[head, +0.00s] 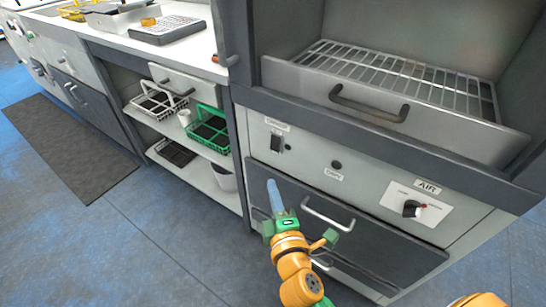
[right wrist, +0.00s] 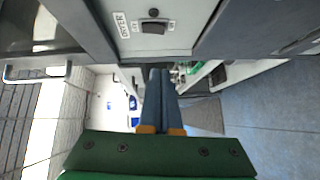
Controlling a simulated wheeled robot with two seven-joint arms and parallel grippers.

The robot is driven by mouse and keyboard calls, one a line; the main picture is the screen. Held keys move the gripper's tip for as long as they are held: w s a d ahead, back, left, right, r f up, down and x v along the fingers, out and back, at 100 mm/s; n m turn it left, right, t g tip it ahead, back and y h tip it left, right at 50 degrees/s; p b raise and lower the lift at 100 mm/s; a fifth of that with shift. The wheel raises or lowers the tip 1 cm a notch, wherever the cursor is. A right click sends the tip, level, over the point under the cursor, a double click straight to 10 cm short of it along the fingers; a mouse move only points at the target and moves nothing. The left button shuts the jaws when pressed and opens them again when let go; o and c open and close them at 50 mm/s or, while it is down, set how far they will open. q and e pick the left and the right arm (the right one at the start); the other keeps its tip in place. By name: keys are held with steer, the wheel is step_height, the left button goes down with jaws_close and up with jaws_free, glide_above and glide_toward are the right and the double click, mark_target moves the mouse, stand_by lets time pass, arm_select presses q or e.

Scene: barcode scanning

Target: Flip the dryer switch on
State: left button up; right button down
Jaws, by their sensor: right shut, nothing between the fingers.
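The dryer switch (head: 277,143) is a small black switch on the light grey control panel, below a small label, at the panel's left end. In the right wrist view the black switch (right wrist: 153,28) shows at the top, beside a label reading DRYER. I cannot tell clearly which way it is flipped. My right gripper (head: 274,190) is shut and empty, its blue fingers pointing up just below the panel, in front of the dark drawer. Its closed fingers also show in the right wrist view (right wrist: 160,75), apart from the switch. My left gripper is not in view.
An AIR knob (head: 411,208) sits at the panel's right. A drawer handle (head: 328,214) juts out beside my right gripper. A wire rack (head: 395,75) lies in the open bay above. Shelves with a green basket (head: 209,128) stand to the left.

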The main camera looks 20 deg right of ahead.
glide_toward(273, 149)
steer(key=w+a, duration=0.3)
steer(key=w, duration=0.1)
steer(key=d, duration=0.1)
steer(key=w+d, duration=0.2)
steer(key=shift+w+d+f, duration=0.15)
steer(key=shift+f, duration=0.15)
steer(key=b, duration=0.2)
steer(key=shift+w+d+f+t+b, duration=0.2)
steer(key=shift+d+f+t+b, duration=0.05)
steer(key=shift+f+t+b, duration=0.15)
steer(key=shift+r+p, duration=0.25)
steer(key=shift+p, duration=0.1)
steer(key=shift+f, duration=0.1)
